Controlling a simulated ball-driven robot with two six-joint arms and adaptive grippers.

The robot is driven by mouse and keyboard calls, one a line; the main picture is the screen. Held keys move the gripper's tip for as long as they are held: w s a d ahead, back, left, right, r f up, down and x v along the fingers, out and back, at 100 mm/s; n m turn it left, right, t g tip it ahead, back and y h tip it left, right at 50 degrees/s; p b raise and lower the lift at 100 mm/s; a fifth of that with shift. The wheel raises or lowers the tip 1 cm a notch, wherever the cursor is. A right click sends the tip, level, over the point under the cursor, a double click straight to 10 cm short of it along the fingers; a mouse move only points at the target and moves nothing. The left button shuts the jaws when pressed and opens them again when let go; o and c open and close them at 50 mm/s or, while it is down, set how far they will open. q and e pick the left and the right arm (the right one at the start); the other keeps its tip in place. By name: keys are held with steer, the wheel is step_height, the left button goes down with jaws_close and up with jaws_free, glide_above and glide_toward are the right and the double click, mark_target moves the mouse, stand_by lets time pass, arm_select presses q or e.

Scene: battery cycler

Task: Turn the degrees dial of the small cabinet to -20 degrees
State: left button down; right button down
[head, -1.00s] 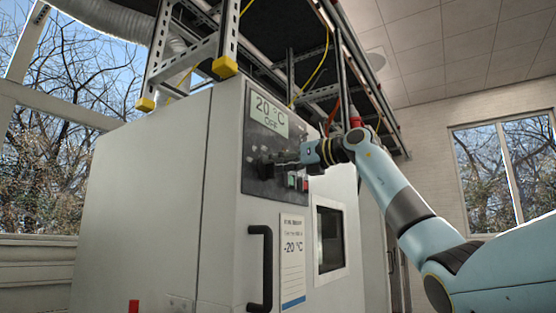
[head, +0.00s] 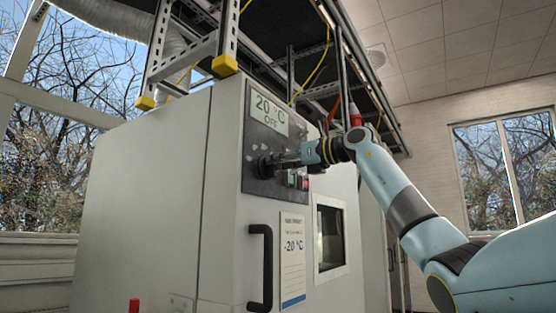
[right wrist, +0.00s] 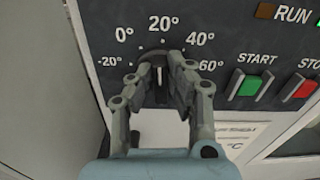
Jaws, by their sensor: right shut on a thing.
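The small cabinet (head: 140,190) is a pale grey box with a dark control panel (head: 262,108). Its display (head: 268,112) reads 20 °C and OFF. In the right wrist view the degrees dial (right wrist: 153,60) is a dark knob under a scale from -20° to 60°, with the 20° mark straight above it. My right gripper (right wrist: 161,62) is shut on the dial, one finger on each side, and hides most of it. It also shows at the panel in the head view (head: 270,165). My left gripper is not in view.
Right of the dial are a green START button (right wrist: 249,84) and a red STOP button (right wrist: 305,88). A black door handle (head: 261,268) and a sheet reading -20 °C (head: 292,262) are below the panel. A metal frame (head: 190,62) stands on top of the cabinet.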

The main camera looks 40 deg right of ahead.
steer(key=shift+s+a+f+n+p, duration=0.15)
steer(key=shift+n+p, duration=0.3)
steer(key=shift+n, duration=2)
steer(key=shift+a+f+n+p, duration=0.25)
steer(key=shift+n+p, duration=0.25)
steer(key=shift+n, duration=2)
steer(key=shift+s+a+f+n+p, duration=0.15)
steer(key=shift+n+p, duration=0.3)
steer(key=shift+n, duration=2)
steer(key=shift+f, duration=0.1)
steer(key=c, duration=1.3)
jaws_free()
